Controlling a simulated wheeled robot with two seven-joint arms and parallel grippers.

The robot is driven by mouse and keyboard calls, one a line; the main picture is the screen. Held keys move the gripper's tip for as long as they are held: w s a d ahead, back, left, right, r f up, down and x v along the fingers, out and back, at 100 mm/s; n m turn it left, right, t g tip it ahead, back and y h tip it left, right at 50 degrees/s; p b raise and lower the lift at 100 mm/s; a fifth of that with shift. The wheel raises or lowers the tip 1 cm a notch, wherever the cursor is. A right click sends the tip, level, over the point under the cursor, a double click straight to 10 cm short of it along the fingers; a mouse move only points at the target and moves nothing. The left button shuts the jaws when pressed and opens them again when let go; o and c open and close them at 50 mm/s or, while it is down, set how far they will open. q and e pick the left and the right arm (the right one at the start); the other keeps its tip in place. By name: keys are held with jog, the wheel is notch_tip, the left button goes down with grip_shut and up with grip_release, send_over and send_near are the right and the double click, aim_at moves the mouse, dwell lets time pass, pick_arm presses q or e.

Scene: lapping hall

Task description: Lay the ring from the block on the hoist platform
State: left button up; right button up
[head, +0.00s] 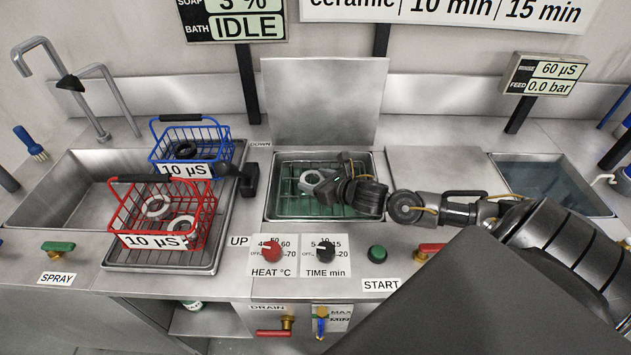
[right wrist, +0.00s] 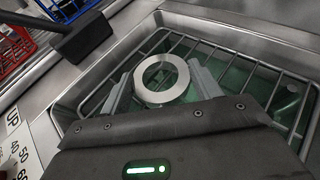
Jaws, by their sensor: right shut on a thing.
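A pale metal ring (head: 303,187) is between the fingertips of my right gripper (head: 319,179), over the open bath. In the right wrist view the ring (right wrist: 161,99) lies flat between the two grey fingers (right wrist: 161,84), which close on its sides. The hoist platform is a wire grid (head: 284,207) in the bath; it also shows under the ring in the right wrist view (right wrist: 240,62). I cannot tell whether the ring touches the wires. I see no block that I can make out. My left gripper is not in view.
A red basket (head: 118,222) with pale rings and a blue basket (head: 226,142) with a dark ring stand left, on a tray. A black-knobbed lever (head: 249,180) is beside the bath. The bath's raised lid (head: 325,100) stands behind. Knobs line the front.

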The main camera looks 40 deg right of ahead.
jog(key=shift+f, duration=0.45)
jog(key=o, duration=1.3)
jog(key=shift+r, duration=0.1)
jog(key=v, duration=0.5)
jog(key=b+v, duration=0.1)
jog(key=v, duration=0.4)
jog(key=shift+s+d, duration=0.1)
jog(key=shift+s, duration=0.1)
jog(key=shift+s+d+r, duration=0.1)
jog(key=shift+s+r, duration=0.1)
jog(key=shift+s, duration=0.5)
jog(key=shift+r, duration=0.15)
